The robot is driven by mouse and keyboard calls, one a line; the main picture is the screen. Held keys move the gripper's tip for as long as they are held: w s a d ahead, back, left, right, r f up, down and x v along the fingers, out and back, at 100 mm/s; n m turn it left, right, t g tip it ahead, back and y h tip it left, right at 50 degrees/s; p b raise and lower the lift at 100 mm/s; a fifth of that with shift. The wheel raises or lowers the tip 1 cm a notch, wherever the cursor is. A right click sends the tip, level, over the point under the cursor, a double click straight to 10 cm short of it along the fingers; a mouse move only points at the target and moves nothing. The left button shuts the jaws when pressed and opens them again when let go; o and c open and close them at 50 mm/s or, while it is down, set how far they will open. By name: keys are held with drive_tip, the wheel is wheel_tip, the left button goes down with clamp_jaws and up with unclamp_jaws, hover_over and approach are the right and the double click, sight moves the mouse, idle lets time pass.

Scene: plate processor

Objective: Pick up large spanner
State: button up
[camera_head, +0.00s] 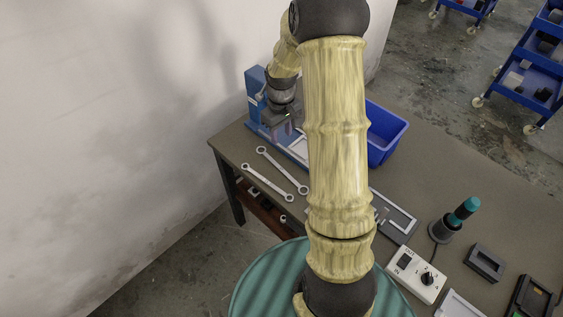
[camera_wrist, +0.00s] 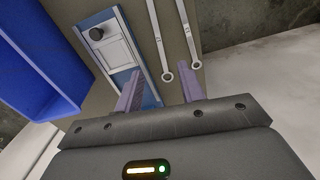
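Two silvery double-ended ring spanners lie side by side on the brown table. In the head view, one spanner (camera_head: 267,182) is nearer the table's left edge and the other spanner (camera_head: 282,171) is just right of it. In the wrist view, two spanners (camera_wrist: 157,37) (camera_wrist: 186,34) run up from just beyond the fingertips.
The blue machine (camera_head: 255,85) stands at the table's far left corner. A blue bin (camera_head: 385,135) is right of my arm. A wall rises at the left.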

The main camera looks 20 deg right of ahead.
drive_tip(key=shift+f, duration=0.1)
drive_tip(key=p, duration=0.1)
hover_over(281, 168)
drive_tip(key=s, duration=0.1)
drive_tip(key=f, duration=1.2)
drive_tip(key=shift+a, duration=0.2)
drive_tip(key=shift+f, duration=0.1)
drive_tip(key=shift+w+d+f+p, duration=0.15)
drive_tip(key=shift+f+p, duration=0.35)
drive_tip(key=shift+f, duration=0.8)
drive_tip(key=shift+w+d+f+p, duration=0.15)
drive_tip(key=shift+f+p, duration=0.35)
drive_tip(key=shift+f, duration=0.8)
drive_tip(key=shift+a, duration=0.1)
drive_tip(key=shift+w, duration=0.1)
clamp_jaws()
